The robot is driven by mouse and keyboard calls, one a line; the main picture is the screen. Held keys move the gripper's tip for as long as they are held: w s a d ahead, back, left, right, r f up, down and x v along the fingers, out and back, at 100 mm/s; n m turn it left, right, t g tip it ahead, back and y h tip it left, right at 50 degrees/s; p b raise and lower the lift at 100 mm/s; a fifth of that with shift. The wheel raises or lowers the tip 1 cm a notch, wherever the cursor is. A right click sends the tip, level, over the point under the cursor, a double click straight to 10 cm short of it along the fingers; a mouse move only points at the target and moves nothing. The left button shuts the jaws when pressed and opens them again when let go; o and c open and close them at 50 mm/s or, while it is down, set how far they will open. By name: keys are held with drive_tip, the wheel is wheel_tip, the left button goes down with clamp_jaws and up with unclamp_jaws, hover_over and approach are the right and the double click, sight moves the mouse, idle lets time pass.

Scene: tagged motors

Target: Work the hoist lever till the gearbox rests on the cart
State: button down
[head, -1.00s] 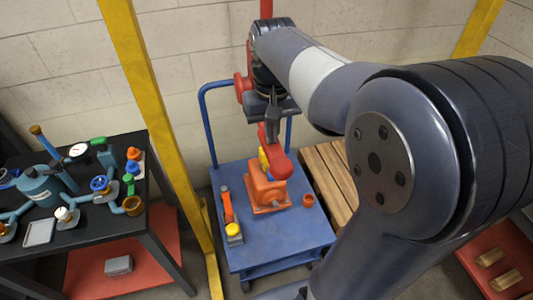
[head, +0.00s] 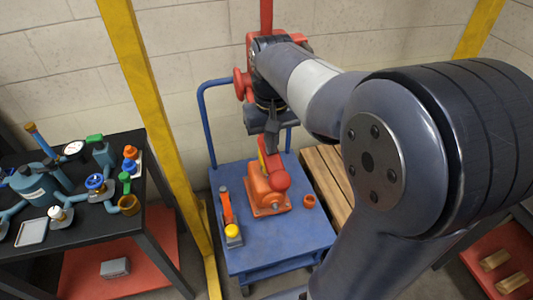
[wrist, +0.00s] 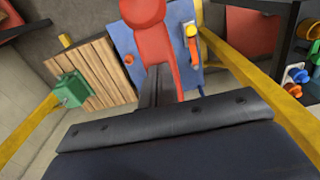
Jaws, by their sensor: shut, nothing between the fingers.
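The orange gearbox (head: 258,187) is over the blue cart (head: 290,232), its base plate at or very near the deck; I cannot tell whether it touches. The red hoist lever (head: 279,180), with a rounded end, slopes down in front of the gearbox and hides part of it. In the wrist view the lever (wrist: 150,38) hangs just beyond my fingers. The red hoist body (head: 241,84) is partly hidden behind my arm. My gripper (head: 272,148) is shut and empty beside the lever's upper part; its dark fingers (wrist: 157,85) also show in the wrist view. Contact with the lever is unclear.
A yellow gantry post (head: 150,110) stands left of the cart. An orange-handled tool (head: 228,210) and a small orange ring (head: 309,201) lie on the cart. A black bench (head: 75,240) with valves is at left. A wooden pallet (head: 328,180) is right of the cart.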

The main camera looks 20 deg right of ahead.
drive_tip(key=shift+f, duration=0.3)
drive_tip(key=shift+w+f+b, duration=0.25)
drive_tip(key=shift+f+b, duration=0.3)
drive_tip(key=shift+f, duration=0.4)
drive_tip(key=shift+w+f+b, duration=0.25)
drive_tip(key=shift+f+b, duration=0.25)
drive_tip(key=shift+f, duration=0.4)
wheel_tip(320, 180, up, 17)
drive_tip(key=p, duration=1.5)
drive_tip(key=shift+f+b, duration=0.5)
drive_tip(key=shift+f, duration=0.55)
